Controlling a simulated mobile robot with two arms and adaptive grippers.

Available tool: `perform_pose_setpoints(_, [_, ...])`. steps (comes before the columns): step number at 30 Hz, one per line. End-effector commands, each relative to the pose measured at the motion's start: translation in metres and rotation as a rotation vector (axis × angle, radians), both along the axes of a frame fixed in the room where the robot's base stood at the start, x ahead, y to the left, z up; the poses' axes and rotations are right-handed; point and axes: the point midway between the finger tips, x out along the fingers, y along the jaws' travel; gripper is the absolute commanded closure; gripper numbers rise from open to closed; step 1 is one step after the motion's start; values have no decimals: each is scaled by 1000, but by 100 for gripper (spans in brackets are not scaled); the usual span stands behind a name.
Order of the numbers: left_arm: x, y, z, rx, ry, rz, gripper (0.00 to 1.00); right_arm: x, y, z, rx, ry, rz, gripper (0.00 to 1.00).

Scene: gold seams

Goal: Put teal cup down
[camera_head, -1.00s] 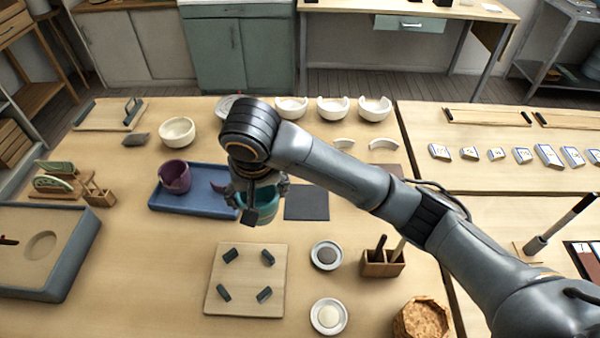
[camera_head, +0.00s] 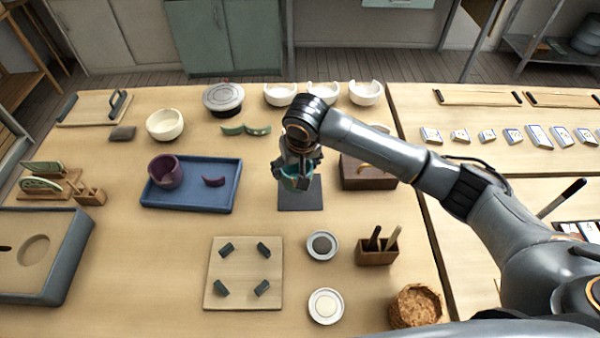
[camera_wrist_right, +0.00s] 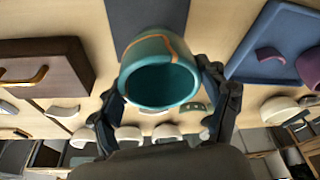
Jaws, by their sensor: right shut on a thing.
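The teal cup (camera_head: 291,181) hangs in my right gripper (camera_head: 297,172), at the far part of the dark grey mat (camera_head: 300,201). In the right wrist view the teal cup (camera_wrist_right: 160,84) has its opening toward the camera and an orange-gold seam down its side. The fingers of my right gripper (camera_wrist_right: 165,92) stand on both sides of it, shut on it. The dark mat (camera_wrist_right: 148,14) shows behind the cup. I cannot tell whether the cup's base touches the mat. My left gripper is not in view.
A blue tray (camera_head: 190,203) with a purple cup (camera_head: 166,171) and shard lies to the left. A brown box (camera_head: 368,182) stands close on the right. White bowls (camera_head: 324,95) stand behind. A board with dark pegs (camera_head: 243,287) lies in front.

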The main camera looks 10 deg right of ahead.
Motion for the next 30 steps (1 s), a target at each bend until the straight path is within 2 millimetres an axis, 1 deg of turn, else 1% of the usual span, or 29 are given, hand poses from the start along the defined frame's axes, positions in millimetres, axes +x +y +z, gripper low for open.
perform_pose_setpoints(2, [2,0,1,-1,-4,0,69,3,-3,-4,1,-1,0,52])
perform_pose_setpoints(5, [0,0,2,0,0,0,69,5,-8,-10,0,0,-1,52])
perform_pose_setpoints(7, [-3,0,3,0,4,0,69,8,-14,-18,-2,1,-2,52])
perform_pose_setpoints(10, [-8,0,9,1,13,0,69,6,-12,-33,-1,2,1,52])
perform_pose_setpoints(13, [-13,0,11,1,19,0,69,7,-12,-43,-1,-1,0,52])
perform_pose_setpoints(15, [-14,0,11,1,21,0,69,7,-12,-46,0,-2,1,52])
perform_pose_setpoints(24, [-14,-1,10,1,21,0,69,7,-11,-48,1,-2,1,52])
perform_pose_setpoints(25, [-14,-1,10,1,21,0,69,7,-11,-49,1,-1,1,22])
perform_pose_setpoints(28, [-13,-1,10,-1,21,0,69,7,-11,-49,1,-1,1,1])
perform_pose_setpoints(30, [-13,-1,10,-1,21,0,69,7,-11,-49,0,-1,1,1])
